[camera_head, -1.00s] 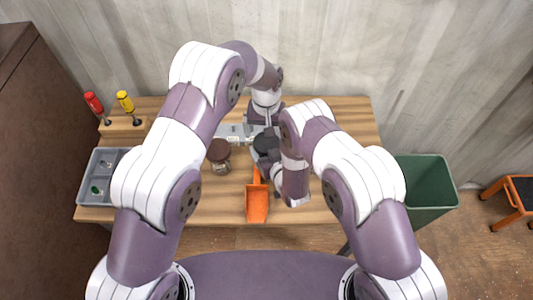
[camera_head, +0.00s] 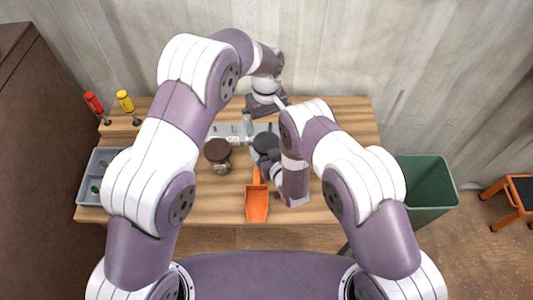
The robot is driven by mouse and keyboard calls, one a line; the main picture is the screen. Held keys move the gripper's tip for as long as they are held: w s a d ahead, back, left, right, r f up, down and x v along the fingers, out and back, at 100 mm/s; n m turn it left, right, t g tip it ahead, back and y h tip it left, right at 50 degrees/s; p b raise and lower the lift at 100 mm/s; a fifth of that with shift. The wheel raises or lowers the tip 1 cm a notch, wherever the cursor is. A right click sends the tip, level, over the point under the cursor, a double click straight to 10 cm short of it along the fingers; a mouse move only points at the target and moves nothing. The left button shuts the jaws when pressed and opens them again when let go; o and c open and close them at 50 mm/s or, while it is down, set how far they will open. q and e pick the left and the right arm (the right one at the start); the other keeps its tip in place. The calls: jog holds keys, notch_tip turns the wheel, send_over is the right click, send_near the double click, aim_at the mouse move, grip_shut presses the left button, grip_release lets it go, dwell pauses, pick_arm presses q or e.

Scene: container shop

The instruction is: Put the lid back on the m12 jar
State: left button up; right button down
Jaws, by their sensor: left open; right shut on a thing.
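A jar of clear glass with a brown round top (camera_head: 217,150) stands upright on the wooden workbench, left of centre. I cannot read which is the m12 jar.
An orange scoop (camera_head: 257,203) lies in front. A grey divided bin (camera_head: 87,187) and red (camera_head: 93,101) and yellow (camera_head: 125,99) screwdrivers are at left. A green bin (camera_head: 428,185) stands right. The bench's front right is clear.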

aim_at(266, 142)
pick_arm(q)
jog(key=shift+f, duration=4)
jog(key=c, duration=1)
jog(key=shift+o, duration=0.2)
jog(key=m, duration=0.3)
jog(key=shift+m, duration=0.3)
jog(key=o, duration=1)
jog(key=shift+c, duration=0.2)
